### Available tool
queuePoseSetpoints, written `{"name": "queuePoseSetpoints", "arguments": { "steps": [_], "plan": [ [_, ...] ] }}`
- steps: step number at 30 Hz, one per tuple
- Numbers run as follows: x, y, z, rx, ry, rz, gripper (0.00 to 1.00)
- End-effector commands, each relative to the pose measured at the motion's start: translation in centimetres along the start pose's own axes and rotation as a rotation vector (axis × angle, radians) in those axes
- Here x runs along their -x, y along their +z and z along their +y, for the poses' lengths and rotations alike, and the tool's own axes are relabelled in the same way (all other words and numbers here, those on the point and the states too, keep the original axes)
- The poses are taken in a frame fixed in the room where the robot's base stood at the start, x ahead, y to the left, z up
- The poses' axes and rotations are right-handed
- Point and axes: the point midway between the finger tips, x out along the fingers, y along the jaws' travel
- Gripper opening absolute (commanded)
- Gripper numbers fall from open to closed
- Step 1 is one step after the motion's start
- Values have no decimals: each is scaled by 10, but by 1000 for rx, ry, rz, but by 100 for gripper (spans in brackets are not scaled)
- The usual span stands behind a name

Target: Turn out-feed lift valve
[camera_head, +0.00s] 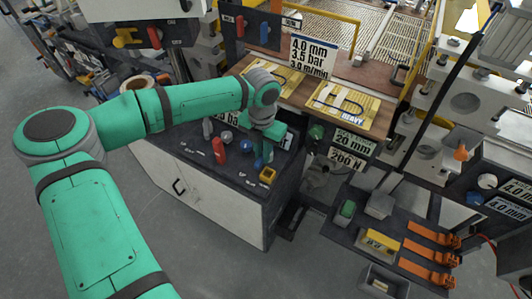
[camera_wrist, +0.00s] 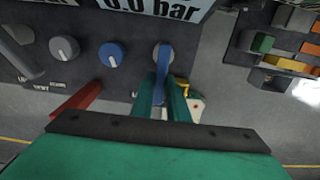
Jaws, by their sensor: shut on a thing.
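A blue valve lever (camera_wrist: 163,62) stands on the dark panel top (camera_wrist: 130,85) in the wrist view. My gripper (camera_wrist: 163,100) has its green fingers on both sides of the lever and is shut on it. In the head view my gripper (camera_head: 266,143) reaches down over the panel on the white cabinet (camera_head: 205,190), and part of the blue lever (camera_head: 259,163) shows beneath it. The lever's lower part and the wording by it are hidden or too small to read.
A red lever (camera_wrist: 78,101), a blue knob (camera_wrist: 112,54) and a grey knob (camera_wrist: 64,48) lie left of the lever in the wrist view. A yellow part (camera_head: 267,175) is close by at right. A tray with orange clamps (camera_head: 428,255) stands at right.

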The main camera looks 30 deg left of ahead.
Motion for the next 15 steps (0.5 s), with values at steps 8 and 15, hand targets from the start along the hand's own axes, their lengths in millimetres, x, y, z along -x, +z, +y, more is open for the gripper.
{"name": "queuePoseSetpoints", "arguments": {
  "steps": [8, 15],
  "plan": [
    [-2, -4, 1, 1, 0, 11, 31],
    [-1, -1, -1, -2, 0, 5, 33]
  ]
}}
